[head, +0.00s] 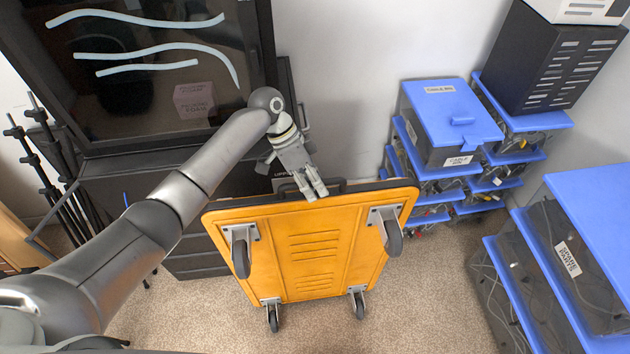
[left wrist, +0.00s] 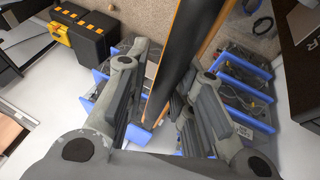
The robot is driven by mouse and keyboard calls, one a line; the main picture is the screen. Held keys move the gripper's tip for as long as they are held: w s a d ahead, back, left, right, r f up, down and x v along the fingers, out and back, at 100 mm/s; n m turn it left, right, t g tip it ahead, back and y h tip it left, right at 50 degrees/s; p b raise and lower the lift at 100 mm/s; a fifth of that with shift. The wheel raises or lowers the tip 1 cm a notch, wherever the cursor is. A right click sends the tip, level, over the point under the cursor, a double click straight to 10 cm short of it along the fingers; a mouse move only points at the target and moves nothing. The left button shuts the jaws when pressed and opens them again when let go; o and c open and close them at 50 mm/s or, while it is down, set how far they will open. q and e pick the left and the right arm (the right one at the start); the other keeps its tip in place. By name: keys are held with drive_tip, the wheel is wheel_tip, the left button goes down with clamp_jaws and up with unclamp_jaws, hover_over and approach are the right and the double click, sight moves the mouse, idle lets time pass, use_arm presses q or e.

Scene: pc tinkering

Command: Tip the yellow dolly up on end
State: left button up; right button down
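The yellow dolly (head: 315,250) is tilted steeply up on edge in the middle of the head view, its underside and casters facing me. Its lower edge is near the carpet; whether it is fully vertical I cannot tell. A black handle runs along its top edge. My left gripper (head: 314,192) reaches down to that top edge from above. My right gripper is in neither view.
Blue-lidded bins (head: 440,115) are stacked behind on the right, with more bins (head: 575,265) at the right front. A dark cabinet with a large screen (head: 150,60) stands behind on the left, beside black stands (head: 50,155). Carpet (head: 430,300) is clear around the dolly's lower end.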

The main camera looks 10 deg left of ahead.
use_arm(q)
drive_tip(key=shift+o, duration=1.1)
drive_tip(key=shift+s+d+r, duration=0.1)
drive_tip(key=shift+d+r, duration=0.05)
drive_tip(key=shift+d, duration=0.05)
drive_tip(key=shift+r, duration=0.15)
drive_tip(key=v, duration=1.1)
drive_tip(key=shift+w+a+r, duration=0.2)
drive_tip(key=shift+w+a, duration=0.05)
drive_tip(key=shift+a, duration=0.05)
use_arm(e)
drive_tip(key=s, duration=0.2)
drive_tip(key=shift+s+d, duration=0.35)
